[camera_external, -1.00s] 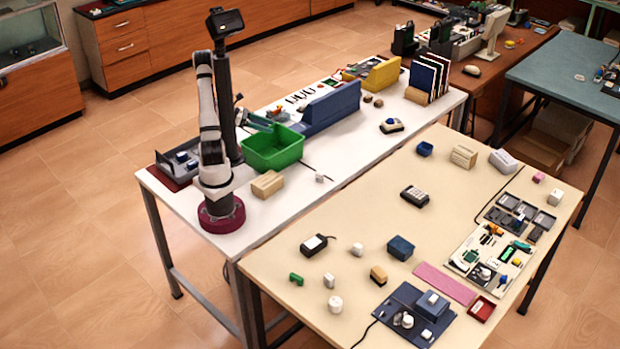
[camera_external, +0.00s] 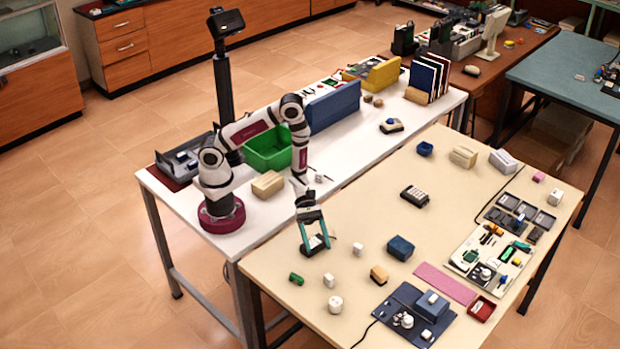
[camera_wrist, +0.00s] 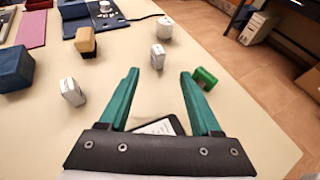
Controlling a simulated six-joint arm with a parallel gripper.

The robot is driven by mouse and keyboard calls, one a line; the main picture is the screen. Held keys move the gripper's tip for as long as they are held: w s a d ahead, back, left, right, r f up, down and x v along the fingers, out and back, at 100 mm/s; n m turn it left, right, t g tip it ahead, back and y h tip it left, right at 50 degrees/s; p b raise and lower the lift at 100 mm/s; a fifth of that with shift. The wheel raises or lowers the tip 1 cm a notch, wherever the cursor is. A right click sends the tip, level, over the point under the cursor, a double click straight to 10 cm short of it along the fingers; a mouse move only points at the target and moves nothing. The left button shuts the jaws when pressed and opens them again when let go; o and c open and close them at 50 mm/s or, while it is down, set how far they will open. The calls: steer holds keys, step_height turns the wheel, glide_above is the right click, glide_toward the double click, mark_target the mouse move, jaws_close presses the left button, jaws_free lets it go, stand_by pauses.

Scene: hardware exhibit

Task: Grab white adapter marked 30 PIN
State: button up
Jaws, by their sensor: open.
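Several small white pieces stand on the beige table; their markings are too small to read, so I cannot tell which one says 30 PIN. One white block (camera_external: 328,280) is ahead of my gripper (camera_external: 314,248); in the wrist view this block (camera_wrist: 158,58) appears just beyond and between the fingertips (camera_wrist: 159,75). A second white block (camera_external: 357,249) is to the gripper's right; it shows at left in the wrist view (camera_wrist: 72,92). A rounder white piece (camera_external: 335,304) lies farther toward the front edge (camera_wrist: 165,28). My gripper's teal fingers are open and empty above the table.
A black device with a white label (camera_wrist: 158,128) lies beneath my gripper. A green piece (camera_wrist: 205,78) is beside the right finger. A wood-coloured block (camera_external: 378,275) and a blue box (camera_external: 401,247) stand to the right. Bare table separates these things.

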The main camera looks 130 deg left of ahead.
mark_target(329, 279)
steer(key=x, duration=1.2)
steer(key=shift+w+f, duration=0.1)
steer(key=shift+w, duration=0.1)
jaws_close()
